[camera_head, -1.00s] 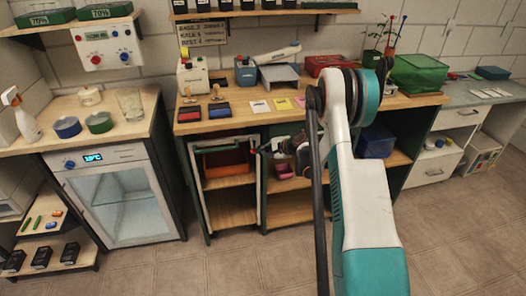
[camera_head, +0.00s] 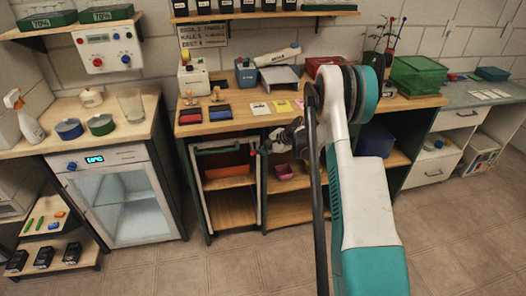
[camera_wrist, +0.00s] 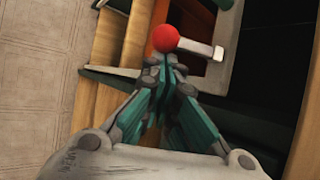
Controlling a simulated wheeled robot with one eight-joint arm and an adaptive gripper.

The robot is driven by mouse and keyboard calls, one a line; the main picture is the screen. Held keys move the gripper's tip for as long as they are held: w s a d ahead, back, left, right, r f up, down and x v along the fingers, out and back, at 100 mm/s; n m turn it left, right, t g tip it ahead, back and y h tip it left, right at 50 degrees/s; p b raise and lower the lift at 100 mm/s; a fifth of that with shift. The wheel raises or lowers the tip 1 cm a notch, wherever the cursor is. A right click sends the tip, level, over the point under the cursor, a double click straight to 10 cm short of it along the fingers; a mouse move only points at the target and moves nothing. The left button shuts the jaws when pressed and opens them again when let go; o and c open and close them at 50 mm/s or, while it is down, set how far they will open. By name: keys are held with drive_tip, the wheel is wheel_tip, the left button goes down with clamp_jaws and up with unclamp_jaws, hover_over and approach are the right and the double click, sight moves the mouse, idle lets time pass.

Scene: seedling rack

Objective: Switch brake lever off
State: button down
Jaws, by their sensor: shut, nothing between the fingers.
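The brake lever shows in the wrist view as a red ball knob (camera_wrist: 165,38) with a short pale metal arm (camera_wrist: 200,48) reaching right towards a pale upright post. My gripper (camera_wrist: 166,66) is shut and empty, with its fingertips just below the knob in the picture. I cannot tell whether they touch it. In the head view my gripper (camera_head: 264,150) is at the upper right corner of the white-framed rack (camera_head: 204,205) under the bench.
The rack has a green bar on top, a red-orange tray (camera_head: 226,171) and wooden shelves. A pink box (camera_head: 285,173) sits on a shelf to its right. The wooden bench top (camera_head: 300,118) overhangs my gripper. The tiled floor (camera_head: 200,265) in front is clear.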

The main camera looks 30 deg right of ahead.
drive_tip(key=shift+s+r+m+g+p, duration=0.15)
drive_tip(key=shift+r+m+g+p, duration=0.15)
drive_tip(key=shift+r+g+p, duration=1)
drive_tip(key=shift+r+b, duration=0.35)
drive_tip(key=shift+r, duration=0.1)
drive_tip(key=shift+r, duration=0.65)
drive_tip(key=shift+r+p, duration=0.15)
drive_tip(key=shift+p, duration=0.15)
